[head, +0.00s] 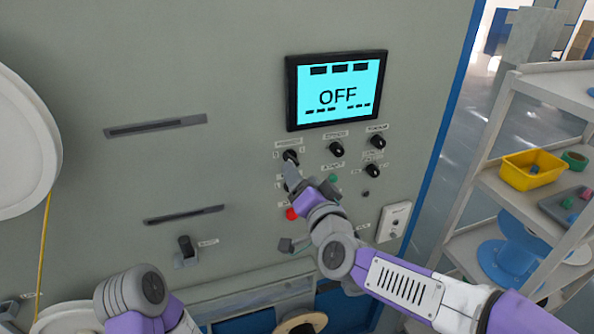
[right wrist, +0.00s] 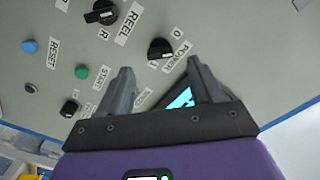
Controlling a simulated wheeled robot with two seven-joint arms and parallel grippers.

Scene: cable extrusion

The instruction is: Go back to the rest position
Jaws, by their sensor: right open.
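My right gripper (head: 291,170) is at the grey control panel, beside a black rotary knob (head: 290,156) at the upper left of the control cluster. In the right wrist view the gripper (right wrist: 160,66) has its two grey fingers spread with nothing between them. The black knob labelled POWER (right wrist: 160,48) lies just beyond the fingertips, in line with the gap; whether they touch it is unclear. The screen (head: 338,90) above reads OFF. My left arm shows only a rounded link at the bottom left; its gripper is out of view.
More knobs (head: 336,149), a red button (head: 291,214) and a lever switch (head: 186,248) sit on the panel. A white spool (head: 22,145) stands at the far left. A shelf at right holds a yellow bin (head: 532,171) and a blue spool (head: 512,255).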

